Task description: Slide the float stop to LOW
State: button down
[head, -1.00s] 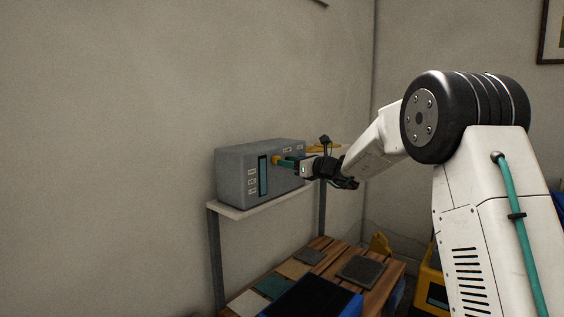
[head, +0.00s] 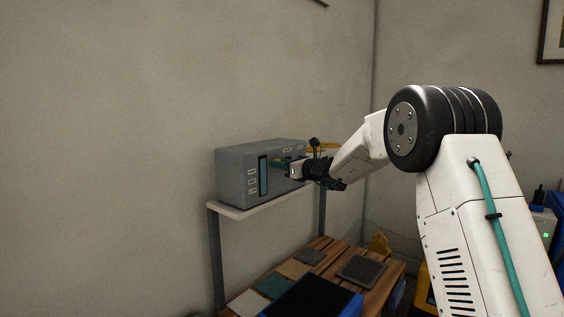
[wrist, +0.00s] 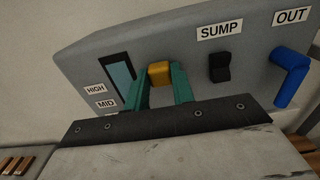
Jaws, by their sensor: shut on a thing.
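The float stop appears to be the yellow-orange block (wrist: 160,72) on the front of the grey box (head: 230,185), right of a dark window (wrist: 120,72). The labels HIGH (wrist: 96,90) and MID (wrist: 106,104) show left of the window; no LOW label is readable, and that area is hidden behind my gripper. My gripper (wrist: 161,82) has its green fingers on either side of the yellow block and is shut on it. In the head view the gripper (head: 283,164) reaches the box front from the right.
A black switch (wrist: 219,68) under a SUMP label and a blue handle (wrist: 291,78) under an OUT label sit right of my gripper. The box stands on a shelf (head: 240,211). Below is a slatted wooden table (head: 318,252) with several flat pieces.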

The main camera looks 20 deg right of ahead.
notch_tip(320, 180, down, 8)
jog(key=shift+r, duration=0.2)
jog(key=c, duration=1.2)
grip_release()
jog(key=shift+o, duration=0.2)
jog(key=shift+d, duration=0.1)
send_near(274, 183)
jog(key=shift+v, duration=0.85)
